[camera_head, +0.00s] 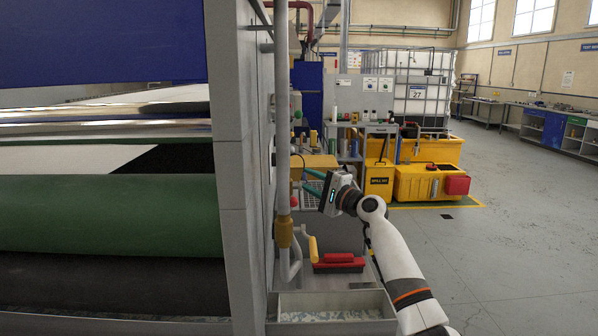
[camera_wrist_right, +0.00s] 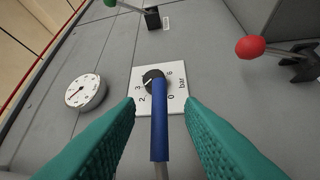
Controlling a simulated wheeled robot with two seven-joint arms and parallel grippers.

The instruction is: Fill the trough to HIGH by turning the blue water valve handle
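My right gripper (camera_wrist_right: 160,108) is open, with one teal finger on each side of the handle and visible gaps to both. In the head view the right gripper (camera_head: 307,181) points left towards the grey machine's side panel; the handle is not clear there. My left gripper is not in view. I cannot make out the trough or its level for certain.
A white round gauge (camera_wrist_right: 86,92) is left of the plate. A red-knobbed lever (camera_wrist_right: 251,47) is to the right, a green knob (camera_wrist_right: 110,3) above. Floor at right is clear.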

